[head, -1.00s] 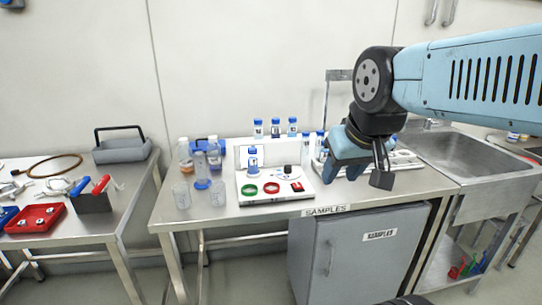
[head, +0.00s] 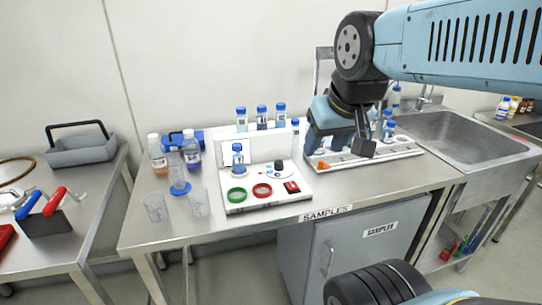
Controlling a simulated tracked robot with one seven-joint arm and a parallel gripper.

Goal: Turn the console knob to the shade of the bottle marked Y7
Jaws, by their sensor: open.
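The white console (head: 240,204) stands on the bench marked SAMPLES. Its dark knob (head: 279,166) sits on a pale dial at the right of the panel. A blue-capped bottle (head: 237,158) stands on the console's left. Several blue-capped bottles, among them one with dark blue contents (head: 262,121), stand in a row along the console's back. More stand in a white rack (head: 400,151) to the right. The labels are too small to read, so I cannot tell which is Y7. My gripper (head: 338,150) is open above the rack's left part, right of the knob, touching no bottle that I can see.
Green (head: 237,196) and red (head: 262,191) rings and a red switch (head: 292,187) are at the console's front. Clear beakers (head: 155,207) and bottles (head: 157,152) stand left. A sink (head: 455,135) is right. The bench front (head: 400,180) right of the console is clear.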

